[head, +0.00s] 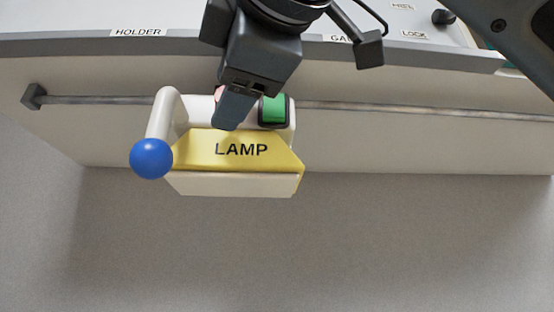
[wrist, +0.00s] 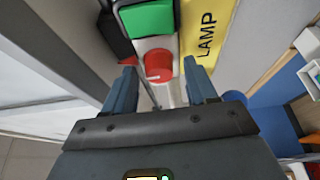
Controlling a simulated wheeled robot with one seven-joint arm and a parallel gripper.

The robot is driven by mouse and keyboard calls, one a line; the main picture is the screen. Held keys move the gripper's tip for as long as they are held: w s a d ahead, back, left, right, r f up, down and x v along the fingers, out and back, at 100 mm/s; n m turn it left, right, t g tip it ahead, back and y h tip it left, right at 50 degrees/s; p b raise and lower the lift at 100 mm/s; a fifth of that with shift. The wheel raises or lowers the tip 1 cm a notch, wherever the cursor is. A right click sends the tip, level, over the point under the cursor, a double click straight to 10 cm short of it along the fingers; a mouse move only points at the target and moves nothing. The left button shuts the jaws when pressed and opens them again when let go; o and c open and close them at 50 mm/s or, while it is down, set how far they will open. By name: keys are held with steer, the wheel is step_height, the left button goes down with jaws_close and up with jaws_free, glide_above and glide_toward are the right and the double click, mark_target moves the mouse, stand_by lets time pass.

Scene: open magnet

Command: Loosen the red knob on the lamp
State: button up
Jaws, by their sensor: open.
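The lamp (head: 290,160) has a white body with a yellow LAMP plate and hangs at a metal rail in the head view. Its red knob (wrist: 158,65) is round and sits below a green square button (wrist: 148,18) in the wrist view. In the head view my gripper (head: 231,118) covers nearly all of the knob. My gripper (wrist: 158,63) is open, with one finger on each side of the knob in the wrist view. Gaps show between the knob and both fingers. I cannot tell how deep the knob lies between them.
A white arm with a blue ball (head: 151,158) sticks out at the lamp's left. The rail (head: 420,110) runs along the panel front, below a ledge with a HOLDER label (head: 138,32). The floor area below the lamp is clear.

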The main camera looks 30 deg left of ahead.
steer(key=shift+d, duration=0.1)
steer(key=b+v, duration=0.2)
steer(key=v, duration=0.5)
steer(key=shift+s+d, duration=0.2)
steer(key=shift+s, duration=0.05)
